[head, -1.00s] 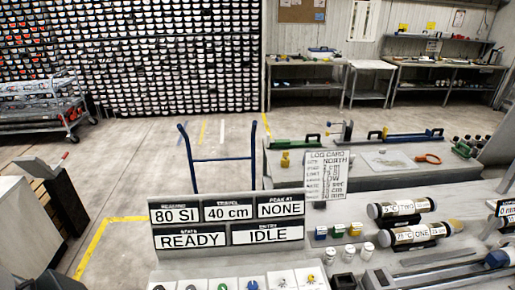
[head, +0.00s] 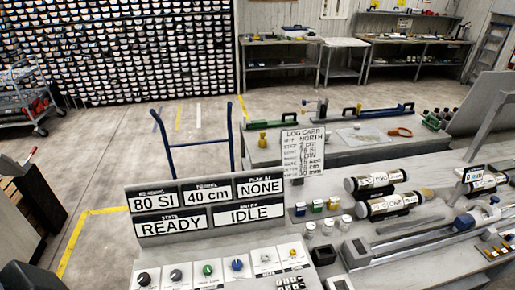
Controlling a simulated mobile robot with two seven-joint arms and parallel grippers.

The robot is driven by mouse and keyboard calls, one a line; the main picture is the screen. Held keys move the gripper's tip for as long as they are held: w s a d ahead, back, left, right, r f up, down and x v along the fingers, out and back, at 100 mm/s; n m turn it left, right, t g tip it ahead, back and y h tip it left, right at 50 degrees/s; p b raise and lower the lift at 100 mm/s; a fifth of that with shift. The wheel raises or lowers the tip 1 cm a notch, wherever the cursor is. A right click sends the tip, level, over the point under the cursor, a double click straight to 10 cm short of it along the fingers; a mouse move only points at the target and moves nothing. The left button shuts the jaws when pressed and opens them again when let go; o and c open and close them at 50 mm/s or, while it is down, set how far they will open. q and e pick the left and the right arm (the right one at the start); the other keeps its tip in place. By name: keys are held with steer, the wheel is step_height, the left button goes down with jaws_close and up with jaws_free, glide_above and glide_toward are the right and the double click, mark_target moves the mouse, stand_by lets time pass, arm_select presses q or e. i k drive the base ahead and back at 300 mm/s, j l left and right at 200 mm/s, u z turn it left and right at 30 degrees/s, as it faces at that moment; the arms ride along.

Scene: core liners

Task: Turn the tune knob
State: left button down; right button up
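A control panel (head: 190,245) stands at the bottom centre of the head view. Its row of controls has a black knob (head: 143,278), a grey knob (head: 176,275), a green knob (head: 208,269) and a blue knob (head: 237,265). Small controls sit to their right. The labels under them are too small to read, so I cannot tell which is the tune knob. The display board (head: 207,207) above reads 80 SI, 40 cm, NONE, READY and IDLE. Neither gripper can be made out in the head view.
Right of the panel are white-capped jars (head: 328,227), small coloured blocks (head: 317,205) and dark core tubes (head: 384,206). A log card (head: 303,151) stands behind. A blue-framed hand truck (head: 198,146) is behind the board. Open floor lies to the left.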

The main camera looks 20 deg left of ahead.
mark_target(237, 264)
steer(key=u, duration=0.95)
steer(key=z, duration=0.15)
steer(key=l+u, duration=0.25)
steer(key=l, duration=0.2)
steer(key=i+u, duration=0.25)
steer(key=i, duration=0.15)
steer(key=i+l+u, duration=0.3)
steer(key=i+j, duration=0.1)
